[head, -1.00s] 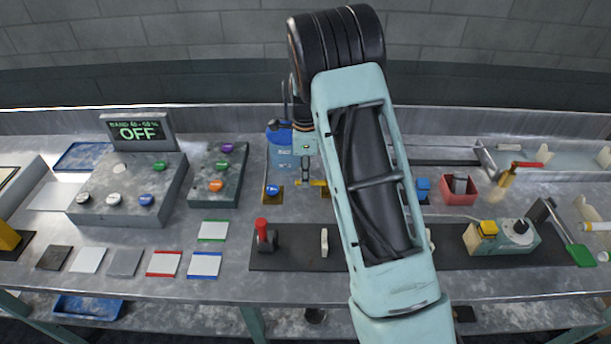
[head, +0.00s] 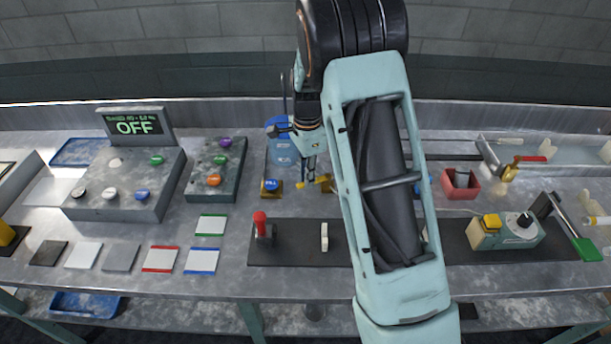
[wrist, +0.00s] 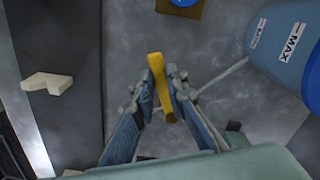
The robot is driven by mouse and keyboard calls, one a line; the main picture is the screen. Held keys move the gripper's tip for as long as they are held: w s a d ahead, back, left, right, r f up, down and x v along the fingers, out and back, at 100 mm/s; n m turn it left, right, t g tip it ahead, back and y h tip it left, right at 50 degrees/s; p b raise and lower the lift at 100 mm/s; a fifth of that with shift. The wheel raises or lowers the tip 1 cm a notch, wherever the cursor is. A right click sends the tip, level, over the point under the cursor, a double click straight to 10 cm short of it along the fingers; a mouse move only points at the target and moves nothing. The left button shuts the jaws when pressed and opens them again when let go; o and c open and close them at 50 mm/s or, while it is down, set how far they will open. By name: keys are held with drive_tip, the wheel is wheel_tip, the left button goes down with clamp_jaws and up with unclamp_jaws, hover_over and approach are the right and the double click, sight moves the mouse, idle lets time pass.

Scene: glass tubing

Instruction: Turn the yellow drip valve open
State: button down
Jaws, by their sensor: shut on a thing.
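The yellow drip valve handle (wrist: 161,88) is a thin yellow bar between my fingertips in the wrist view. My gripper (wrist: 163,95) is shut on it, with one blue-grey finger on each side. In the head view my gripper (head: 314,174) points down at the yellow handle (head: 324,181), just right of a blue knob (head: 271,185) on a brass-coloured base. The valve body under the handle is mostly hidden by the gripper. The display (head: 138,125) reads OFF in green, with small text above it.
A blue container (head: 281,150) stands close to the gripper; its MAX label (wrist: 291,42) shows in the wrist view. A dark mat with a red-topped lever (head: 261,228) and a white piece (head: 324,237) lies in front. My arm hides part of the bench.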

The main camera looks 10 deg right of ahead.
drive_tip(key=n, duration=0.1)
drive_tip(key=s+n+b, duration=0.1)
drive_tip(key=shift+s+d+n, duration=0.3)
drive_tip(key=shift+n, duration=0.1)
drive_tip(key=n, duration=0.1)
drive_tip(key=s+d+n+b, duration=0.1)
drive_tip(key=shift+s+n, duration=0.1)
drive_tip(key=shift+n, duration=0.3)
drive_tip(key=n, duration=0.1)
drive_tip(key=s+d+n, duration=0.1)
drive_tip(key=shift+n+b, duration=0.3)
drive_tip(key=shift+b, duration=0.1)
drive_tip(key=shift+s+d+n+b, duration=0.25)
drive_tip(key=shift+d+n, duration=0.25)
drive_tip(key=shift+n, duration=0.5)
drive_tip(key=shift+s+d+n+b, duration=0.15)
drive_tip(key=shift+d+n, duration=0.35)
drive_tip(key=shift+n, duration=0.5)
drive_tip(key=shift+s, duration=0.1)
drive_tip(key=c, duration=1.9)
unclamp_jaws()
drive_tip(key=shift+c, duration=0.2)
wheel_tip(320, 180, up, 12)
